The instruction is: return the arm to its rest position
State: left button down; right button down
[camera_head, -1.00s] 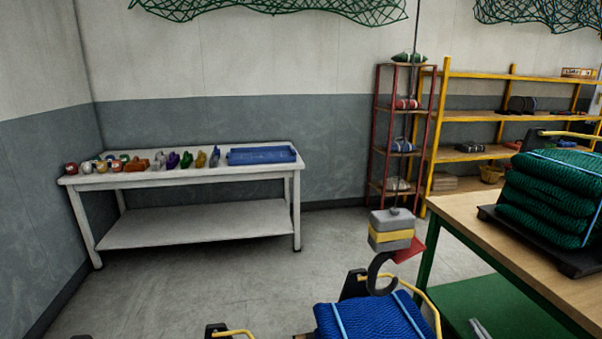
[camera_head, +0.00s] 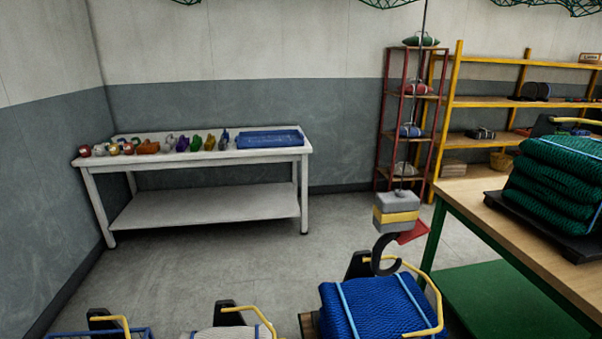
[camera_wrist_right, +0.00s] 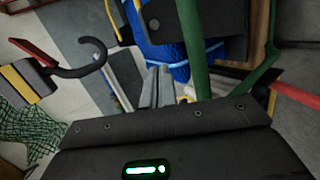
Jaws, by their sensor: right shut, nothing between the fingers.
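My right gripper (camera_wrist_right: 156,86) shows in the right wrist view, its two grey fingers close together and empty. Beyond it are a blue net bundle (camera_wrist_right: 172,55) and a green bar (camera_wrist_right: 196,45); I cannot tell how far away they are. The dark hook (camera_wrist_right: 97,50) with its grey and yellow block (camera_wrist_right: 25,85) is left of the fingers, apart from them. Neither of my grippers shows in the head view. My left gripper is in neither view.
In the head view, the crane hook (camera_head: 384,262) hangs above the blue net bundle (camera_head: 375,305). A wooden-topped table (camera_head: 470,200) with a stack of green nets (camera_head: 560,185) is at the right. A white table (camera_head: 200,158) stands at the back left.

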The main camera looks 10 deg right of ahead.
jog(key=s+a+r+m+g+y, duration=0.35)
jog(key=s+a+m+g, duration=0.45)
jog(key=s+a+m, duration=0.8)
notch_tip(320, 180, down, 24)
jog(key=s+d+n+g+h, duration=0.1)
jog(key=s+d+n, duration=0.1)
jog(key=s+d, duration=0.1)
jog(key=s+d+f, duration=0.1)
jog(key=s+f, duration=0.7)
jog(key=s+d+f+g+p, duration=0.1)
jog(key=s+d+f, duration=0.1)
jog(key=s+f, duration=0.5)
jog(key=shift+s+d+f+n, duration=0.25)
jog(key=shift+s+f+n, duration=0.05)
jog(key=shift+s+f, duration=0.1)
